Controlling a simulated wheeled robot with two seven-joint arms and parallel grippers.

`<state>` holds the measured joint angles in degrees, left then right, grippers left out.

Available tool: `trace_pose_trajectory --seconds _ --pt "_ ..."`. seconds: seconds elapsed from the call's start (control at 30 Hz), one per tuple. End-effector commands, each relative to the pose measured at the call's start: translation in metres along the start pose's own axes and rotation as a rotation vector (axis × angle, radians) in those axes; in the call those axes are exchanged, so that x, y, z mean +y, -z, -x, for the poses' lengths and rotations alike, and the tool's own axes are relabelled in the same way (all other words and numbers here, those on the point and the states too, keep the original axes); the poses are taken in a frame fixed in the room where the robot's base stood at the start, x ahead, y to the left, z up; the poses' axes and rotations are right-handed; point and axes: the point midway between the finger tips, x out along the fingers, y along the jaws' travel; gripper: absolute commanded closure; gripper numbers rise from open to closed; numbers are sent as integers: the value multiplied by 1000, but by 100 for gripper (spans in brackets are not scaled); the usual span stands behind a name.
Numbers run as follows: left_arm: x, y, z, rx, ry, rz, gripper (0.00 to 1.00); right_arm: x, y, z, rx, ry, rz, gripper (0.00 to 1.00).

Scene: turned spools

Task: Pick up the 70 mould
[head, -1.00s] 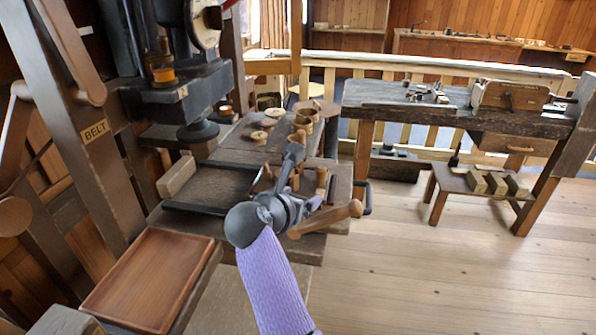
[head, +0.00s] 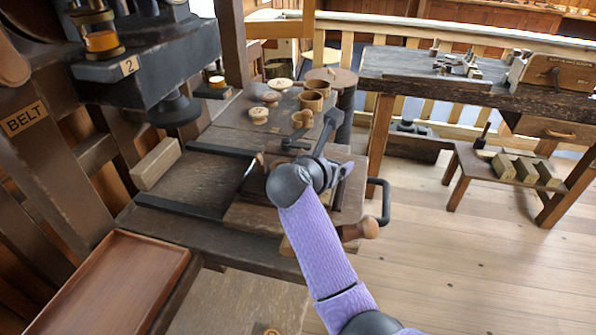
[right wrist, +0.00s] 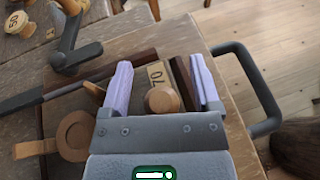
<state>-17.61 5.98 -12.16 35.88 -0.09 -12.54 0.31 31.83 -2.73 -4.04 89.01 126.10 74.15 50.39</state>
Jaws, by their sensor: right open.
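The 70 mould (right wrist: 157,73) shows in the right wrist view as a wooden piece with a "70" label and a round knob at its near end. It lies between the two lilac fingers of my right gripper (right wrist: 160,64), which stand apart on either side of it. I see no contact between fingers and mould. In the head view my right gripper (head: 335,173) is over the front right of the machine's wooden table, and my wrist and forearm hide the mould there. My left gripper is not in view.
A dark lever (head: 327,132) rises close beside my right gripper. A black loop handle (right wrist: 255,90) juts from the table's right edge. Several small wooden pieces (head: 259,115) stand farther back. An empty brown tray (head: 120,290) is at lower left.

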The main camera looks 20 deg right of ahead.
Motion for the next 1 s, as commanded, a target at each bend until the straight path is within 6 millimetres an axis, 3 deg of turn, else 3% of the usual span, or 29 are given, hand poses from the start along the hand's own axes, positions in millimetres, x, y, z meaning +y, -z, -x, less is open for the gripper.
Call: trace_pose_trajectory --seconds 0.13,0.17,0.5,0.53,1.0 --pt "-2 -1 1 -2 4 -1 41 0 -1 0 0 -1 0 21" --pt "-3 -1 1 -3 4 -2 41 0 -1 0 0 -1 0 25" --pt "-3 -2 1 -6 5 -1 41 0 -1 1 -1 -1 0 97" --pt "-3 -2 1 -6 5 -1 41 0 -1 1 -1 -1 0 100" --pt "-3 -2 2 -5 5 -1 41 1 -6 2 -3 -2 -3 100"
